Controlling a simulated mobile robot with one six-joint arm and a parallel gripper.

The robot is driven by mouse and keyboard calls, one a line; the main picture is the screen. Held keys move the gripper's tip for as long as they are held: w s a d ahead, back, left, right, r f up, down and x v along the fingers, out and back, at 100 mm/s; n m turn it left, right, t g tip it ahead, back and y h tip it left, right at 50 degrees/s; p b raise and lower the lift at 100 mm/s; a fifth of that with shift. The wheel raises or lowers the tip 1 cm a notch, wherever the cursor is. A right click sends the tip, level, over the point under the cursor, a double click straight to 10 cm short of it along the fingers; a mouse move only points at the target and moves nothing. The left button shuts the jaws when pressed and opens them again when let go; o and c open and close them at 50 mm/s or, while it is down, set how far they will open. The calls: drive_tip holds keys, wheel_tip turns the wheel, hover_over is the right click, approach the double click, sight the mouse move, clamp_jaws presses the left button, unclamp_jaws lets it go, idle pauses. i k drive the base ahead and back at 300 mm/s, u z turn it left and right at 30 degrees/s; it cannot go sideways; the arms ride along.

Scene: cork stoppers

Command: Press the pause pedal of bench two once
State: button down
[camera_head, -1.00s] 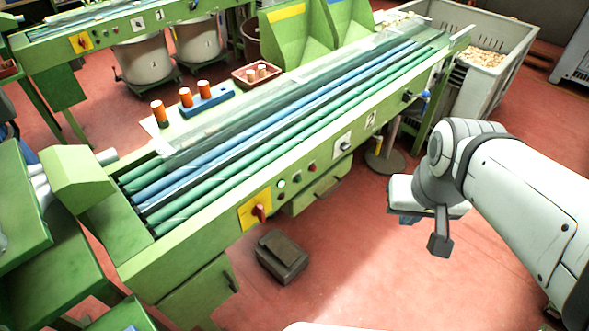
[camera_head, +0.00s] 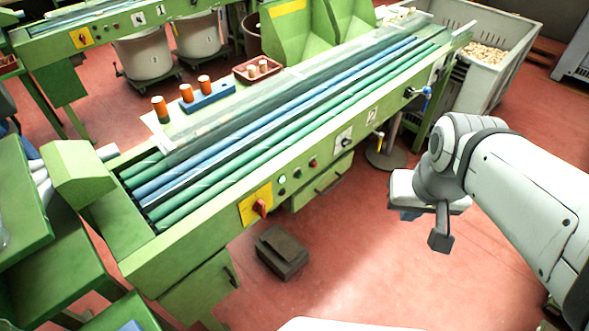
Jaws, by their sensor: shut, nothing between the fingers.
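A dark, box-shaped foot pedal (camera_head: 283,252) with a sloped top sits on the red floor in front of the green bench (camera_head: 190,245) that bears a 2 sign (camera_head: 371,114). Nothing touches the pedal. My gripper (camera_head: 410,215) is at the right, at the end of my white arm, above the floor and apart from the pedal. It is shut and empty. Its fingers are small and partly hidden by the wrist, and a dark part of my wrist hangs beside it.
The bench front carries a red switch on a yellow plate (camera_head: 256,204), several buttons and a drawer (camera_head: 320,184). A round grey stand foot (camera_head: 384,160) is under the bench. A grey bin of corks (camera_head: 500,60) stands at the back right. Floor between pedal and arm is clear.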

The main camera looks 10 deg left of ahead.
sight(281, 243)
drive_tip(key=u, duration=1.2)
drive_tip(key=k, duration=1.25)
drive_tip(key=z, duration=0.55)
drive_tip(key=i, duration=1)
drive_tip(key=z, duration=0.05)
